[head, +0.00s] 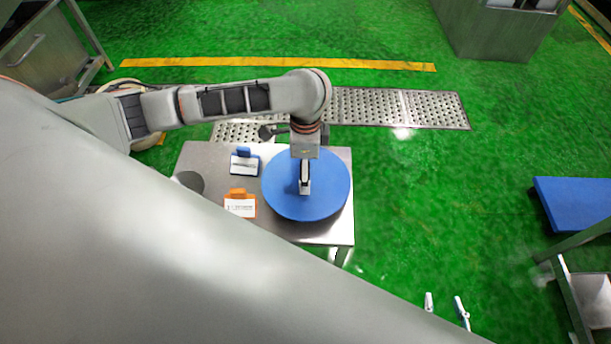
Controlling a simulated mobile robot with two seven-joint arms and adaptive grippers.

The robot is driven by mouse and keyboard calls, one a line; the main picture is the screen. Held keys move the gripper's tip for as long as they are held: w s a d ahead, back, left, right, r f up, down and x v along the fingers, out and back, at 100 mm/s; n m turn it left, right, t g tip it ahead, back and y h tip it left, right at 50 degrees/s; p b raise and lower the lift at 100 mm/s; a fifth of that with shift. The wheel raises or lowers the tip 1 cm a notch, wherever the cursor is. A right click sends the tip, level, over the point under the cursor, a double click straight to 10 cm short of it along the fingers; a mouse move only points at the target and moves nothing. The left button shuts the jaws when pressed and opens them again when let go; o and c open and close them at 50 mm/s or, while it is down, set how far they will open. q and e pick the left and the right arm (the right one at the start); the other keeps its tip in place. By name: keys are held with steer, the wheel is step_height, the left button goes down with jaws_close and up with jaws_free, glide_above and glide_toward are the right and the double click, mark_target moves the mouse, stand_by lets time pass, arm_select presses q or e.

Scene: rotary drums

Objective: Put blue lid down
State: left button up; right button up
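The round blue lid (325,190) is over the right part of the small metal table (225,158), lying flat. I cannot tell whether it touches the tabletop. My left gripper (304,187) points down at the lid's middle and appears shut on it; the grip point is hidden under the fingers. My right gripper (446,307) shows only as two white fingertips at the bottom right, apart and empty, over the green floor.
A blue-clipped card (244,163), an orange-clipped card (240,204) and a grey round object (189,181) are on the table's left part. A blue-topped stand (575,203) is at right. Perforated metal plates (400,107) lie behind the table. Green floor is clear between.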

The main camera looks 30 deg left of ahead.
arm_select(q)
step_height(320, 180, down, 3)
steer(key=shift+f, duration=0.4)
steer(key=shift+f, duration=0.1)
steer(key=o, duration=1.5)
steer(key=shift+c, duration=0.2)
step_height(320, 180, up, 12)
steer(key=shift+r, duration=0.15)
